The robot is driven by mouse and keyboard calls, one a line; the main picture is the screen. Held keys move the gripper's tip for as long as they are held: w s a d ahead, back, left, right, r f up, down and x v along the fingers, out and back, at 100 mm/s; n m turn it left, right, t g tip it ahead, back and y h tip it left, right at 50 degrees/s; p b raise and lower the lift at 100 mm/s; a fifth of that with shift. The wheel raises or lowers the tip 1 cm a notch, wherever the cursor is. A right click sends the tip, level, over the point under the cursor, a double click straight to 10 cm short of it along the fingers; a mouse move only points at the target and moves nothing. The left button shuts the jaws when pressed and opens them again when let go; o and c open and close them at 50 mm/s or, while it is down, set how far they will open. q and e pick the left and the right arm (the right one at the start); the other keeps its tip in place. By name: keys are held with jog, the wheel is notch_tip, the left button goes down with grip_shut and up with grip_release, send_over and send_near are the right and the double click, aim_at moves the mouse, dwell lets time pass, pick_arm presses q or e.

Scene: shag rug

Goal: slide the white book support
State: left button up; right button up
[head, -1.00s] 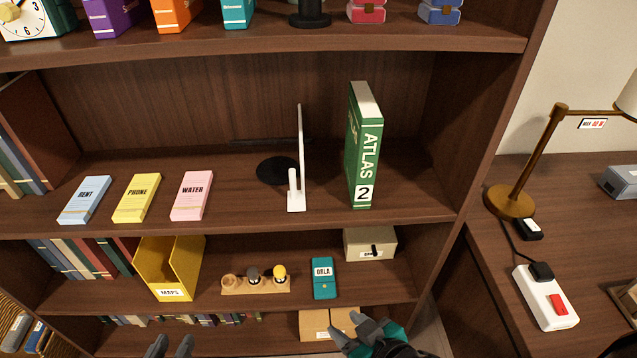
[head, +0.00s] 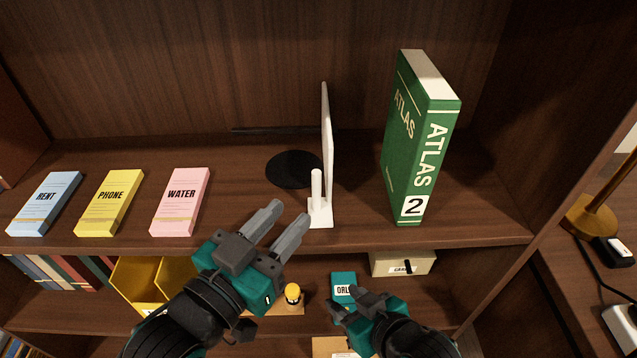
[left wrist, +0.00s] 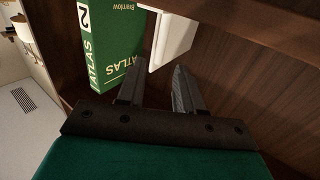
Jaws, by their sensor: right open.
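The white book support (head: 327,145) stands upright on the middle shelf, with a short post and small base at its front. The green atlas (head: 410,150) marked 2 stands to its right, with a gap between them. My left gripper (head: 287,214) is open and empty at the shelf's front edge, left of the support's base and apart from it. In the left wrist view the support (left wrist: 173,38) shows just beyond the fingertips, with the atlas (left wrist: 108,45) to its left. My right gripper (head: 355,298) is open and empty, lower down, in front of the teal Orla box (head: 343,282).
A black disc (head: 293,168) lies on the shelf left of the support. Blue rent, yellow phone and pink water (head: 181,200) booklets lie further left. Below are a yellow maps holder (head: 137,280) and a beige box (head: 403,262). The shelf's right wall stands beyond the atlas.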

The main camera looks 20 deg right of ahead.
aim_at(313, 187)
pick_arm(q)
jog(key=b+x, duration=0.1)
jog(key=x, duration=0.7)
jog(key=shift+w+d, duration=0.3)
grip_shut()
jog(key=shift+a, duration=0.1)
